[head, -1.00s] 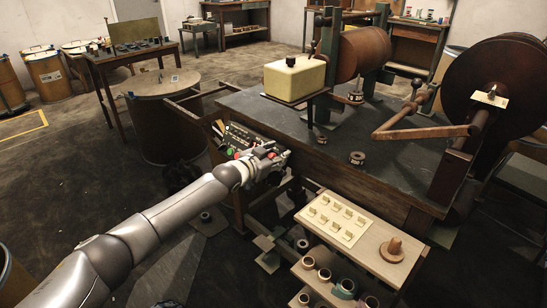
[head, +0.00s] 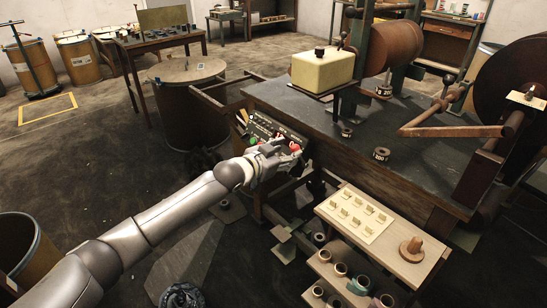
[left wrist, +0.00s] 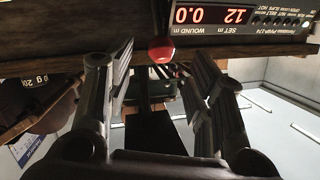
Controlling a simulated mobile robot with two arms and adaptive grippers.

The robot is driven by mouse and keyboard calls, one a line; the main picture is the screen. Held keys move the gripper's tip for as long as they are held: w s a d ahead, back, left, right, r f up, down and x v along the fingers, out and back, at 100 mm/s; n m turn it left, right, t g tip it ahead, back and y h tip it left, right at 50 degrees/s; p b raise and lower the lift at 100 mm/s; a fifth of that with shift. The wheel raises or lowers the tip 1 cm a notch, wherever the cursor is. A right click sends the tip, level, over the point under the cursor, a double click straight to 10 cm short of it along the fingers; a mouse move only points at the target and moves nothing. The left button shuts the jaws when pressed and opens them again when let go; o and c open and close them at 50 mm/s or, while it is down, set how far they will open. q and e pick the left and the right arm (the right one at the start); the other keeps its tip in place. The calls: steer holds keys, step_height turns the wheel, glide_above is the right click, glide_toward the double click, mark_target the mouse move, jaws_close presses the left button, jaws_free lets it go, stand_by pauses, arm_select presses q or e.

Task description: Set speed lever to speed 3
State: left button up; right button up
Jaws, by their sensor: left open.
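The control panel (head: 278,129) is mounted on the left side of the winding bench. In the left wrist view its display (left wrist: 210,15) appears upside down and reads SET 12 and WOUND 0.0. A red ball knob (left wrist: 161,50), which looks like the lever's end, shows between and beyond my left fingers. My left gripper (head: 287,158) is open at the panel's right end, with red (head: 295,147) showing beside its fingers in the head view. I cannot tell whether the fingers touch the knob. Speed marks are not readable. My right gripper is not in view.
The bench (head: 345,124) carries a yellow block (head: 322,70), a crank arm (head: 455,130) and small weights (head: 381,154). A low shelf (head: 384,235) with pale clips stands in front, right of my arm. A lidded drum (head: 190,110) stands left of the panel.

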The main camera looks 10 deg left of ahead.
arm_select(q)
steer(key=shift+v, duration=2.75)
